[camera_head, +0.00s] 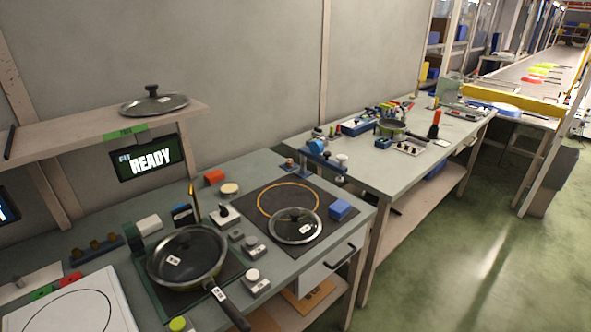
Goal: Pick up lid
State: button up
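A glass lid (295,226) with a metal rim and dark knob lies on a dark square mat at the right of the near bench, overlapping a yellow ring mark. Another glass lid (155,102) with a black knob lies on the wall shelf at the upper left. A black pan (187,262) sits on the bench, its handle pointing toward the lower right. White labels show on the pan and on the bench lid. My gripper is not in view.
A READY sign (147,159) hangs under the shelf (62,139). Green floor at right is clear.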

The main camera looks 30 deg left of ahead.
aim_at(186, 256)
jog(key=u, duration=3)
jog(key=z, duration=1.3)
jog(key=i+j, duration=0.95)
